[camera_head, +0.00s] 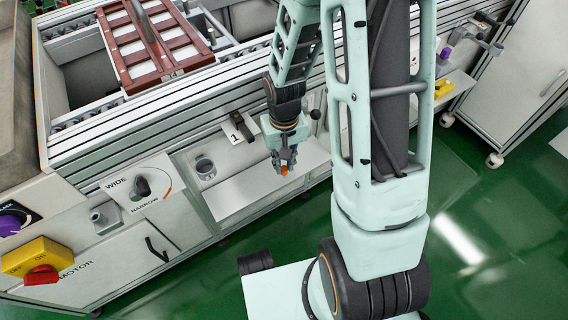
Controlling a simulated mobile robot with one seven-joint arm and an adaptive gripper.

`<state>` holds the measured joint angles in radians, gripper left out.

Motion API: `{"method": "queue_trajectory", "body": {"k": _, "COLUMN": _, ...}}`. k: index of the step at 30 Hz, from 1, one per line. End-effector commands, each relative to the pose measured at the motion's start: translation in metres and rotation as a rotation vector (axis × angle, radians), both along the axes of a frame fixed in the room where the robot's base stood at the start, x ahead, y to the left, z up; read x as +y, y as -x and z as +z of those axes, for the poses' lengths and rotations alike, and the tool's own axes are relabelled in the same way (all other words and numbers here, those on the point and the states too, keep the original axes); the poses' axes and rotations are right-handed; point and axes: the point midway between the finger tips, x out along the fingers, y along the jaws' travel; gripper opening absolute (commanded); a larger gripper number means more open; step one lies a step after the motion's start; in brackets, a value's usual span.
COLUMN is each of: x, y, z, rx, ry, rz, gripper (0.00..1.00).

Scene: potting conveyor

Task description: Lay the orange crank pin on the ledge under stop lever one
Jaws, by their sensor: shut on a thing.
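My gripper (284,165) points down over the right part of the light grey ledge (237,195) on the front of the conveyor. It is shut on the orange crank pin (284,170), and only a small orange bit shows between the fingertips. I cannot tell whether the pin touches the ledge or hangs above it. Stop lever one (240,124) is a dark lever by a white plate marked 1, above the ledge and to the left of my gripper.
A round metal cup (205,167) stands left of the ledge. Further left are the WIDE/NARROW knob (142,187) and a yellow box with a red switch (38,262). A brown-red tray frame (157,47) rests on the conveyor. The ledge's left part is bare.

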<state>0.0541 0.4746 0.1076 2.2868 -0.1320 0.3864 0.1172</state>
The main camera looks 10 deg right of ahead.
Motion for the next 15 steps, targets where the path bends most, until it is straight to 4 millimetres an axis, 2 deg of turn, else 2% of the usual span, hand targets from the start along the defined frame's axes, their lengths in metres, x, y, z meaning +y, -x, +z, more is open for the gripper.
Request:
{"method": "queue_trajectory", "body": {"k": 8, "x": 0.0002, "y": -0.0001, "z": -0.0040, "rx": 0.000, "ry": 0.000, "rz": 0.000, "gripper": 0.00}}
{"method": "queue_trajectory", "body": {"k": 9, "x": 0.0002, "y": -0.0002, "z": -0.0024, "rx": -0.001, "ry": 0.000, "rz": 0.000, "gripper": 0.19}}
{"method": "queue_trajectory", "body": {"k": 12, "x": 0.0002, "y": -0.0001, "z": -0.0022, "rx": -0.001, "ry": 0.000, "rz": 0.000, "gripper": 0.30}}
{"method": "queue_trajectory", "body": {"k": 15, "x": 0.0003, "y": -0.0001, "z": -0.0022, "rx": -0.001, "ry": 0.000, "rz": 0.000, "gripper": 0.32}}
